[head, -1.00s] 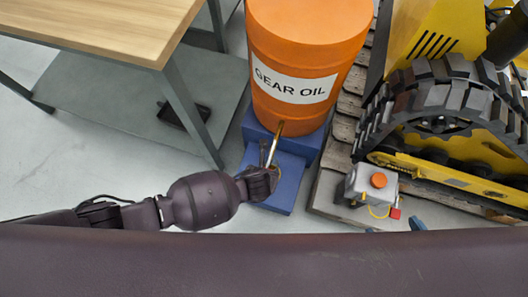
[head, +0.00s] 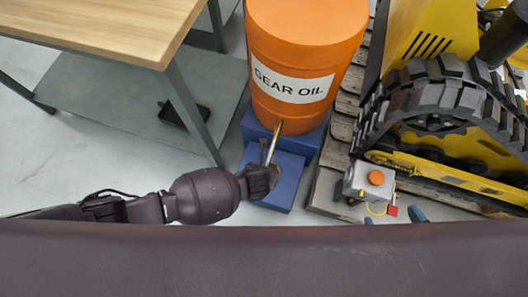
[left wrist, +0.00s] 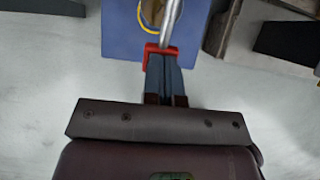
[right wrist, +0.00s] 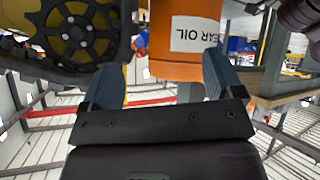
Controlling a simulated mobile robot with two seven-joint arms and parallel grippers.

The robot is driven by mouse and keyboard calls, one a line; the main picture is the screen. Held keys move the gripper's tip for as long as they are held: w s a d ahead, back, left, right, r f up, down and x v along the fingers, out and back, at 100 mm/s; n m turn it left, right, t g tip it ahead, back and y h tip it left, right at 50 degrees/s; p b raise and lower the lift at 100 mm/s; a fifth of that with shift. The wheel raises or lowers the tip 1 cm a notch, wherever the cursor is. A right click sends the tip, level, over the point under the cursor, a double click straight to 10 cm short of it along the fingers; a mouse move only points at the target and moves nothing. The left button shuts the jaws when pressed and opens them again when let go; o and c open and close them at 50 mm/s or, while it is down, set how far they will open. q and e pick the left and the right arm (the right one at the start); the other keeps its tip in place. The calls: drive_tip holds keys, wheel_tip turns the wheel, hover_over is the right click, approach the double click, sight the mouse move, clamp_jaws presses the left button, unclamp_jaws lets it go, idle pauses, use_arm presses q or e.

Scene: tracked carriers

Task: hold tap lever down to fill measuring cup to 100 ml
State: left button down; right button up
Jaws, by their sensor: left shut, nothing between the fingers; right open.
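The orange gear oil drum (head: 305,50) stands on a blue stand (head: 285,172). Its metal tap (head: 274,140) points down toward the front; the spout also shows in the left wrist view (left wrist: 172,18). The red tap lever (left wrist: 152,50) lies at my left fingertips, which seem to touch it. My left gripper (left wrist: 162,58) is shut with nothing between its fingers. A yellow-rimmed round opening, probably the measuring cup (left wrist: 147,22), sits under the spout, partly hidden; its level cannot be read. My right gripper (right wrist: 163,66) is open and empty, away from the tap, facing the drum.
A wooden-topped table (head: 110,30) stands left of the drum, with a dark tray (head: 184,113) on its lower shelf. A yellow tracked machine (head: 440,110) stands on the right. A grey container with an orange cap (head: 376,178) lies near the pallet edge. Floor at front left is clear.

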use_arm(q)
drive_tip(key=shift+w+r, duration=0.1)
drive_tip(key=shift+r, duration=0.1)
use_arm(e)
drive_tip(key=shift+w+r, duration=0.1)
drive_tip(key=shift+r, duration=0.1)
use_arm(q)
drive_tip(key=shift+f, duration=0.1)
use_arm(e)
drive_tip(key=shift+f, duration=0.25)
use_arm(q)
drive_tip(key=p+v, duration=0.8)
drive_tip(key=v, duration=0.6)
drive_tip(key=shift+w+r, duration=0.25)
drive_tip(key=shift+w, duration=0.1)
use_arm(e)
drive_tip(key=s, duration=0.1)
drive_tip(key=s+d+r+m, duration=0.1)
drive_tip(key=s+d+m, duration=0.1)
drive_tip(key=shift+s+r+g+h, duration=0.3)
drive_tip(key=shift+s+r+g, duration=0.05)
drive_tip(key=shift+s+g, duration=0.05)
use_arm(q)
drive_tip(key=shift+d, duration=0.1)
use_arm(e)
drive_tip(key=shift+w, duration=0.2)
drive_tip(key=shift+r, duration=0.1)
